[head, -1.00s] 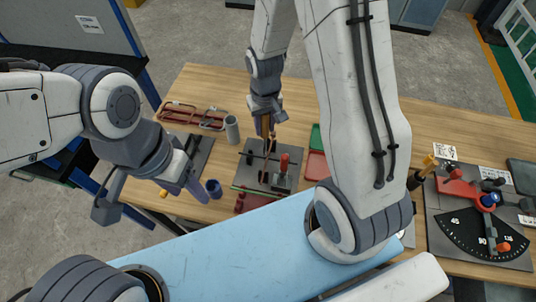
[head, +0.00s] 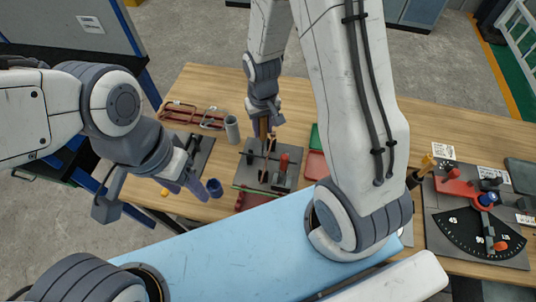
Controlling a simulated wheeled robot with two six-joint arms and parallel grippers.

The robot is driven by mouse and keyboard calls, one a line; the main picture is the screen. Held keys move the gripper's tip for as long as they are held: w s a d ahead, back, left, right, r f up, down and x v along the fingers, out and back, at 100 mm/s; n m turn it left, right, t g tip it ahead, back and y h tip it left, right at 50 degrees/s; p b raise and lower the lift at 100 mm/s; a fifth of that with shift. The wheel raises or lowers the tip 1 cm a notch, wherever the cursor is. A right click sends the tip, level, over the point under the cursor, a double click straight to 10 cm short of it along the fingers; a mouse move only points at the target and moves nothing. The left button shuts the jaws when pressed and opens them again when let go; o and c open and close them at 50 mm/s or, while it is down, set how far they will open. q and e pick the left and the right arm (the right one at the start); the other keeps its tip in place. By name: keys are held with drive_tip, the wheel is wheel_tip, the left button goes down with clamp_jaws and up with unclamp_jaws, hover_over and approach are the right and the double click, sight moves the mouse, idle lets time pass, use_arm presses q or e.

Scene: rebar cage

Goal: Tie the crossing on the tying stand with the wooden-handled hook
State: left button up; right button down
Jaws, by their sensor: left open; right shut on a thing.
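The tying stand (head: 284,182) is a dark plate on the wooden table, with upright parts and a red-topped piece (head: 284,161). My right gripper (head: 265,118) comes down from above at the stand's far side. It is shut on the brown wooden handle of the hook (head: 263,129), which points down toward the stand. The hook's tip and the crossing are too small to make out clearly.
A red rack (head: 178,114) and a grey cylinder (head: 232,129) stand at the back left. Green and red trays (head: 316,164) lie right of the stand. A plate with a black angle scale (head: 467,237) is at the right. My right arm hides the table's middle.

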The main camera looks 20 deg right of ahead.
drive_tip(key=shift+r+p, duration=2.8)
drive_tip(key=shift+r, duration=0.6)
